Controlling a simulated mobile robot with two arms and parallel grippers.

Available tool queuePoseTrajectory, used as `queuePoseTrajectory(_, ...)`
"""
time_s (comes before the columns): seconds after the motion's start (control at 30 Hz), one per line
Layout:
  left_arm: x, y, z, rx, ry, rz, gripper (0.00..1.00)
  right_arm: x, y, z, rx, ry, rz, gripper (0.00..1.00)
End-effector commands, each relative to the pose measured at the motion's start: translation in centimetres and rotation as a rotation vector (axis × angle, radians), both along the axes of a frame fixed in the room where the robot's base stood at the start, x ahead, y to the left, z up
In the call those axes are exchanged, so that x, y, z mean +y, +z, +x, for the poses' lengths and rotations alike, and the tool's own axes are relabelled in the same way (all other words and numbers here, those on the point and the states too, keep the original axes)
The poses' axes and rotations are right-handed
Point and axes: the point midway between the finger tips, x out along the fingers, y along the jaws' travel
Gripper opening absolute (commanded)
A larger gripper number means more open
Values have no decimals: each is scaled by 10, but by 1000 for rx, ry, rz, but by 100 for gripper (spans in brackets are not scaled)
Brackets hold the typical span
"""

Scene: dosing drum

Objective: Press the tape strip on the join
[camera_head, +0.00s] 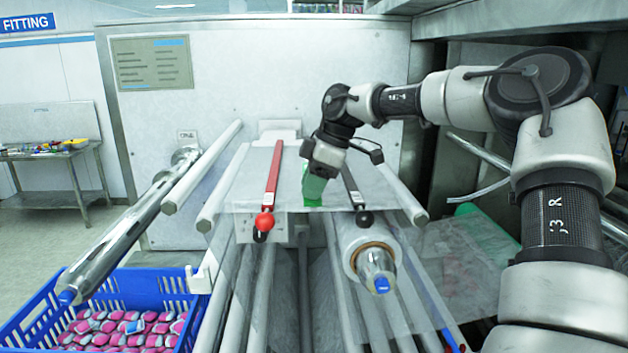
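The green tape strip (313,190) hangs just below my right gripper (323,168), over the join area between two clamp bars. The gripper's fingertips meet the strip's upper part and appear shut on it. The strip's lower end reaches down to the pale film (230,190); I cannot tell whether it touches. The join line itself is not clear from here. The red-handled clamp bar (270,182) lies left of the strip, and the black-knobbed clamp bar (352,190) lies right of it. My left gripper is not in view.
White rollers (203,167) flank the film. A film roll with a blue-tipped metal core (375,265) sits below. A blue crate (125,290) of pink and white packs stands at lower left. A green roll (485,235) lies at right. A side table (60,152) stands far left.

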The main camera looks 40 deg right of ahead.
Motion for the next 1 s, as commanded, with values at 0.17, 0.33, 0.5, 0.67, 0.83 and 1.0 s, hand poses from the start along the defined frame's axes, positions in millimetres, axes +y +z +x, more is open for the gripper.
queuePoseTrajectory(0.17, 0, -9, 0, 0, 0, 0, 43, -4, 11, -3, -3, -2, -2, 31)
queuePoseTrajectory(0.33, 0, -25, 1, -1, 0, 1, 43, -14, 42, -11, -8, -3, -2, 31)
queuePoseTrajectory(0.5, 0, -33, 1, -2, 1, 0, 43, -25, 77, -20, -5, -3, -2, 31)
queuePoseTrajectory(0.67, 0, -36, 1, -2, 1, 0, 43, -32, 100, -26, -3, -2, -2, 31)
queuePoseTrajectory(0.83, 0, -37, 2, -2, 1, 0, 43, -35, 110, -30, 0, 0, 0, 31)
queuePoseTrajectory(1.0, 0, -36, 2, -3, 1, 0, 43, -35, 111, -30, 0, 1, 0, 31)
